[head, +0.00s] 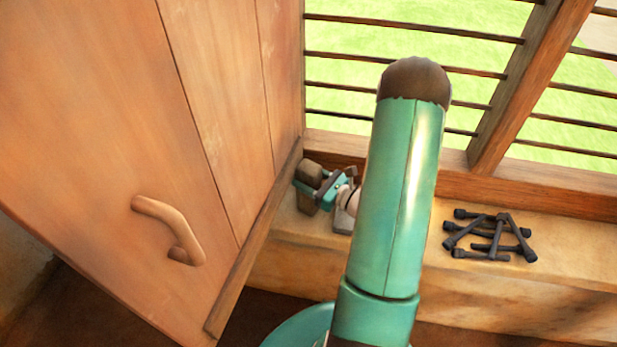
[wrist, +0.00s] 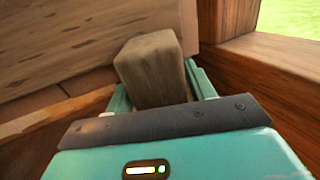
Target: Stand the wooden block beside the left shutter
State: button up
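The wooden block (wrist: 150,72) is grey-brown and stands upright on the window sill (head: 400,240), close to the inner edge of the left shutter (head: 190,120). In the head view the block (head: 309,188) shows at the sill's left end, partly covered by my gripper (head: 318,185). In the wrist view the teal fingers of my gripper (wrist: 160,88) lie on both sides of the block. I cannot tell from the pictures whether they press on it. The fingertips and the block's base are hidden in the wrist view.
Several dark pegs (head: 488,235) lie in a heap on the sill at right. The barred window (head: 410,85) with a slanting wooden post (head: 515,85) stands behind the sill. The shutter has a wooden handle (head: 170,229). The sill between the block and pegs is partly hidden by my arm.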

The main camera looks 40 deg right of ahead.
jog(key=shift+r, duration=0.15)
jog(key=v, duration=1.2)
